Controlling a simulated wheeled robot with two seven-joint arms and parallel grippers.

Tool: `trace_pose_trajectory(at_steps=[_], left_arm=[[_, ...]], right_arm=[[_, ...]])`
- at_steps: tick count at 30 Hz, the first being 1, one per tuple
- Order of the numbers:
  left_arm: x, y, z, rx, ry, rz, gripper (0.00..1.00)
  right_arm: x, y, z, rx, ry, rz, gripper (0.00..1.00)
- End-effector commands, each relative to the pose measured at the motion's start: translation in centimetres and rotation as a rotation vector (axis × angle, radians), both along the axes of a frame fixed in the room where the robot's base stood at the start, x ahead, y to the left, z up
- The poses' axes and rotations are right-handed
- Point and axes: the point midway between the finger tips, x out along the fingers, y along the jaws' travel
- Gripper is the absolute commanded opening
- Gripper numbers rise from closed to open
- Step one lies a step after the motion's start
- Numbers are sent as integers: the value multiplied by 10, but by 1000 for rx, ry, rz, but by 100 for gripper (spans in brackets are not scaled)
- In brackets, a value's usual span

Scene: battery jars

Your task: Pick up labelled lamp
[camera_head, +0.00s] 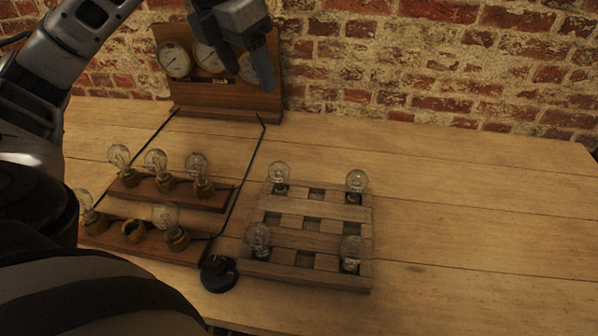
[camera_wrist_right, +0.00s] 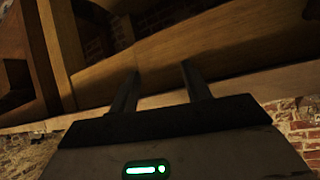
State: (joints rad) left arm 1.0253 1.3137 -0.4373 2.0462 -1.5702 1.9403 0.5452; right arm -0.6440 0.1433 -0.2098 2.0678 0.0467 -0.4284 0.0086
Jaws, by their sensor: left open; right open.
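Clear glass lamps stand upright in the corners of a wooden slatted rack (camera_head: 310,240): back left (camera_head: 280,172), back right (camera_head: 357,181), front left (camera_head: 258,237) and front right (camera_head: 351,249). Small pale markings seem to show on some, but I cannot read them or tell which lamp is meant. My left gripper (camera_head: 258,72) is open and empty, high in front of the gauge board and well behind the rack. My right gripper (camera_wrist_right: 160,68) is open and empty in the right wrist view, with wooden beams beyond it and no lamp there. It is not visible in the head view.
A back socket strip (camera_head: 172,195) holds three lamps. A front strip (camera_head: 105,237) holds two lamps with an empty socket (camera_head: 134,231) between. A gauge board (camera_head: 225,95), dark wires and a black knob-like piece (camera_head: 218,273) are nearby. The table (camera_head: 470,220) is clear at right; a brick wall closes the back.

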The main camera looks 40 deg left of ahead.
Motion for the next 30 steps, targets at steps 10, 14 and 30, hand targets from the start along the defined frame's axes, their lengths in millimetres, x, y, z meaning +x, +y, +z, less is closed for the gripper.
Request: trace_pose_trajectory(at_steps=[10, 14, 30], left_arm=[[0, 0, -53, -1, -1, -2, 66], [0, 0, -64, -1, 0, -2, 66], [24, -3, -155, -1, 3, -1, 66]], right_arm=[[-10, 8, -32, 65, 8, -7, 48], [-7, 11, -30, 87, -8, -10, 48], [-8, 12, -33, 92, -29, -6, 48]])
